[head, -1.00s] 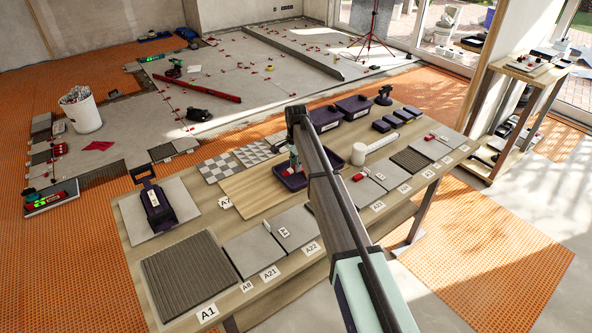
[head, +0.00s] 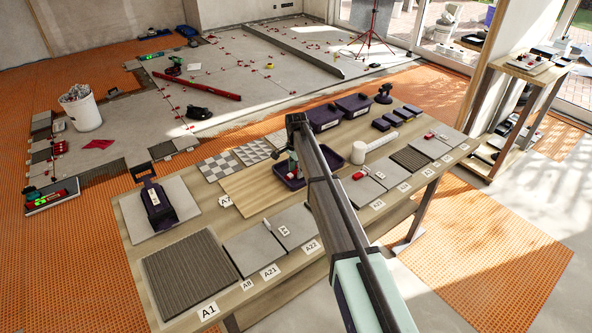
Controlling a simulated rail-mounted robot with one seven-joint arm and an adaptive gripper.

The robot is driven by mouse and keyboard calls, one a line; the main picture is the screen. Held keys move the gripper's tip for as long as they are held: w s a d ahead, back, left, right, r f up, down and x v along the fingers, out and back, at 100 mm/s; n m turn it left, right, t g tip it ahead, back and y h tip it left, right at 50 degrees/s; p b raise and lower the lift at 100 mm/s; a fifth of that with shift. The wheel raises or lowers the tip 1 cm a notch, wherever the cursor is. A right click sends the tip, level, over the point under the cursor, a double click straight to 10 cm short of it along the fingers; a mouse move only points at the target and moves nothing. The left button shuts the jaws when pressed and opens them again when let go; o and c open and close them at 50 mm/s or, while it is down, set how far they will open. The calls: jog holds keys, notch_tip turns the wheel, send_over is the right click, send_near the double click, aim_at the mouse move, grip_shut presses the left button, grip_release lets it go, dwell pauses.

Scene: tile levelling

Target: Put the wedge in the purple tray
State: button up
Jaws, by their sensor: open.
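The purple tray (head: 281,182) lies on the workbench behind my arm. Its left end and right rim show, and my arm hides its middle. My gripper (head: 293,172) points down over the left part of the tray. It is open, with its fingertips small and partly hidden. A small red piece that looks like a wedge (head: 359,175) lies on a grey tile right of my arm. A similar red piece (head: 429,137) lies on a tile farther right. I cannot tell whether a wedge lies inside the tray under my gripper.
Lidded purple boxes (head: 325,118) and a white roll (head: 381,141) stand behind and right of the tray. Grey tiles (head: 255,252) line the bench's front, with a small white clip upright at a joint. A wooden board (head: 245,193) lies left of the tray.

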notch_tip(320, 180, up, 12)
jog(key=b, duration=0.2)
jog(key=shift+r+b, duration=0.15)
jog(key=shift+b, duration=0.15)
dwell(0.4)
